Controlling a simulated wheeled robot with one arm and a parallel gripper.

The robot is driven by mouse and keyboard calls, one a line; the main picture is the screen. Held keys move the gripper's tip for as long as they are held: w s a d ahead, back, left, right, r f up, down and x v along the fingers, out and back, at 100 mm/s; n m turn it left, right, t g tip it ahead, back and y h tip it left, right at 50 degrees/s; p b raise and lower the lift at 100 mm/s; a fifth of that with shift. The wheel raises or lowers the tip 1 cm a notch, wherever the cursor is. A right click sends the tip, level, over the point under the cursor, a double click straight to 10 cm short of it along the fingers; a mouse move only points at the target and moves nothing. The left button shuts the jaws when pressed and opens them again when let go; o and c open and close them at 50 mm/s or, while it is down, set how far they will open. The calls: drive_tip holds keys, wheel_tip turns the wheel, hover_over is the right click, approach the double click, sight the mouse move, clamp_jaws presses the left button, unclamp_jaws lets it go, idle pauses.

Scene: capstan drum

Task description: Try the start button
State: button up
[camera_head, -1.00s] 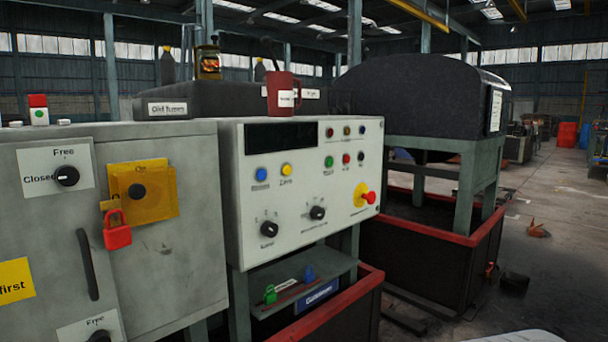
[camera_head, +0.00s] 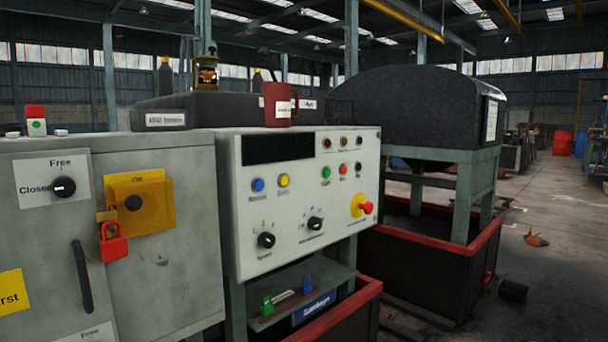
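The pale control panel (camera_head: 300,225) stands in the middle, facing me at an angle. A blue button (camera_head: 258,184) and a yellow button (camera_head: 283,180) are on the left. A red mushroom button (camera_head: 365,208) on a yellow plate sticks out at the lower right. Two black knobs, one left (camera_head: 266,240) and one right (camera_head: 314,223), sit below. My gripper is not in view.
A grey cabinet (camera_head: 190,265) with a red padlock (camera_head: 113,241) on a yellow plate adjoins the panel's left. A red mug (camera_head: 277,102) stands on top. The floor (camera_head: 555,250) at right is mostly open.

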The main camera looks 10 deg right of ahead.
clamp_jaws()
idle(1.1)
